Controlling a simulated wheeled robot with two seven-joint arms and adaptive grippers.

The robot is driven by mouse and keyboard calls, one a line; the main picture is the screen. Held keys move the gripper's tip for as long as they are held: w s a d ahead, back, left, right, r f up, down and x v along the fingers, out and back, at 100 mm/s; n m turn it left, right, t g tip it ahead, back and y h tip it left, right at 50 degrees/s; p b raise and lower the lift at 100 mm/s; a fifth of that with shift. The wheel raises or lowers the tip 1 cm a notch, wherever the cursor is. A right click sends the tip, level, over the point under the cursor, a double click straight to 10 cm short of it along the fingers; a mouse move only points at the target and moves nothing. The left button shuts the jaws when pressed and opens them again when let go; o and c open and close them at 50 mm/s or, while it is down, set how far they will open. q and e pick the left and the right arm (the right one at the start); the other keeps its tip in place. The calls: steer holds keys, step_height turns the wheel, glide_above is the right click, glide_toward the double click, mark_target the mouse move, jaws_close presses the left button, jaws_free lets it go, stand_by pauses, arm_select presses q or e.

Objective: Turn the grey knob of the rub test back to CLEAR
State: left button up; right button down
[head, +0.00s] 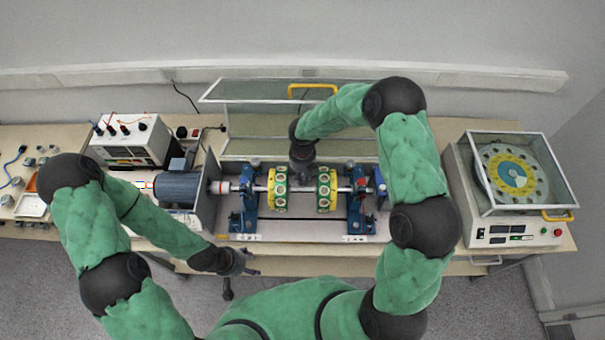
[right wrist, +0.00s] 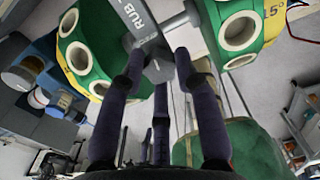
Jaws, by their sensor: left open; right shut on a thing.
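The grey knob (right wrist: 158,66) of the rub test shows in the right wrist view, on a grey part (right wrist: 138,22) with partly visible lettering "RUB". My right gripper (right wrist: 161,60) is shut on the knob, its dark fingers around it. In the head view the right gripper (head: 302,172) reaches down between two green and yellow discs (head: 278,190), and hides the knob there. No CLEAR mark is readable, so I cannot tell the knob's setting. My left gripper (head: 246,264) is open and empty in front of the bench's front edge.
The shaft rig has blue bearing stands (head: 244,212) and a motor (head: 178,190). A raised clear guard with a yellow handle (head: 312,87) stands behind it. A white power unit (head: 132,140) is at left. A balancing machine with a dial (head: 510,172) is at right.

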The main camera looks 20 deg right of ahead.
mark_target(302, 176)
steer(key=c, duration=0.9)
jaws_free()
step_height(302, 176, up, 12)
